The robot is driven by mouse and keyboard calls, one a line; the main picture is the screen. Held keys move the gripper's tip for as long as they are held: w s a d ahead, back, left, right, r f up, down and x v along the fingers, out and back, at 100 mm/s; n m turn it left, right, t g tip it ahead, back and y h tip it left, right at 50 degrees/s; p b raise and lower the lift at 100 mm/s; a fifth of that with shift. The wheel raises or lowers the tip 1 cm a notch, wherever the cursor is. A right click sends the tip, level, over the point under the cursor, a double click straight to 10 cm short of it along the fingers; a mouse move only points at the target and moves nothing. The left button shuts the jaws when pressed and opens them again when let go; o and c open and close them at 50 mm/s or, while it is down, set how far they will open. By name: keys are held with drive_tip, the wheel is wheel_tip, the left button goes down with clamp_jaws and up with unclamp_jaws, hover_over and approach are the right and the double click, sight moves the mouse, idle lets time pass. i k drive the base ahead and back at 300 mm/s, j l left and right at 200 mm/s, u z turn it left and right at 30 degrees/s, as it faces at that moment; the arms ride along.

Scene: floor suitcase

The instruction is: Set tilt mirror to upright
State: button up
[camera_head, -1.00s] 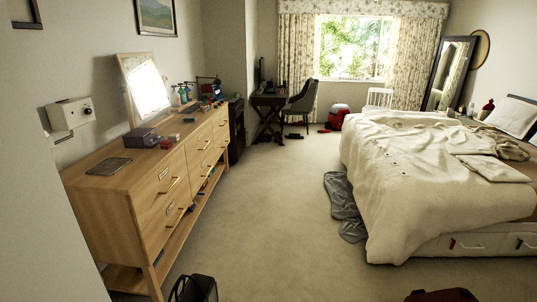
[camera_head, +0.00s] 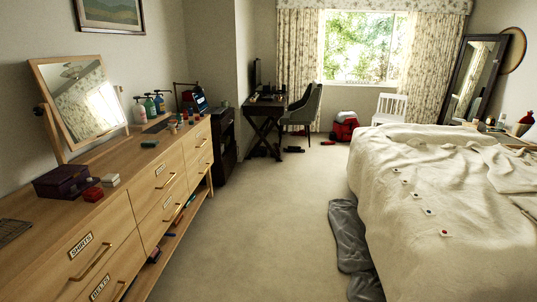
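The tilt mirror (camera_head: 82,102) stands on the left part of the wooden dresser (camera_head: 165,185), near the wall. It has a light wooden frame on a stand, with a dark knob (camera_head: 39,111) at its left side. The frame looks tilted, not upright, with its glass facing partly upward; the exact angle is hard to tell. The glass reflects a ceiling light, the patterned curtain and bright window light. My gripper is not in view, and nothing touches the mirror.
A purple box (camera_head: 68,181) and a red item (camera_head: 93,193) sit in front of the mirror. Several bottles (camera_head: 150,105) stand to its right. The carpet (camera_head: 255,215) is open between dresser and bed (camera_head: 430,200).

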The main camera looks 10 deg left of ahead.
sight(79, 94)
drive_tip(key=i+u, duration=0.25)
drive_tip(key=i, duration=0.4)
drive_tip(key=i+u, duration=0.25)
drive_tip(key=i, duration=0.35)
drive_tip(key=i+l+u, duration=0.25)
drive_tip(key=i, duration=0.4)
drive_tip(key=i+u, duration=0.25)
drive_tip(key=i, duration=0.65)
drive_tip(key=i+u, duration=0.25)
drive_tip(key=i, duration=0.7)
drive_tip(key=i+j+u, duration=0.1)
drive_tip(key=i, duration=0.25)
drive_tip(key=i+j, duration=0.2)
drive_tip(key=i, duration=0.15)
drive_tip(key=j+u, duration=0.05)
